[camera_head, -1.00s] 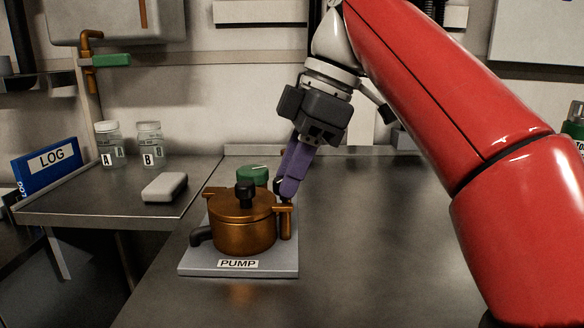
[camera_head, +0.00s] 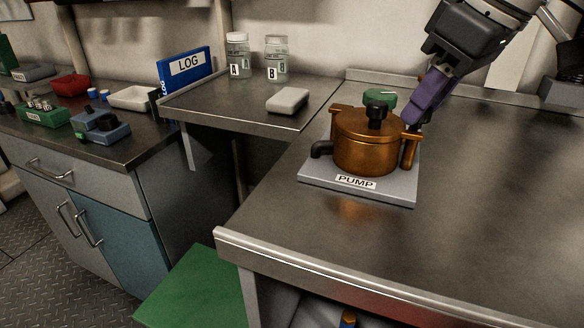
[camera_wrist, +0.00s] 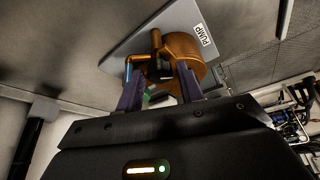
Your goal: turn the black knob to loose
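The copper pump pot (camera_head: 365,148) stands on a grey base plate (camera_head: 330,178) labelled PUMP. A black knob (camera_head: 376,114) stands upright on its lid. A second small dark part shows at the pot's right rear, by my fingertips, partly hidden. My gripper (camera_head: 409,119) points down with purple fingers at that right rear side. In the wrist view my fingers (camera_wrist: 158,82) stand apart, with the pot (camera_wrist: 184,48) beyond them. A dark part (camera_wrist: 164,72) lies between the fingertips, with visible gaps beside it; I cannot tell whether either finger touches it.
A green round part (camera_head: 380,95) sits behind the pot. A dark spout juts from the pot's left. A pale block (camera_head: 288,100) and jars A (camera_head: 237,58) and B (camera_head: 277,60) stand on the left shelf. The bench right of the pump is clear.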

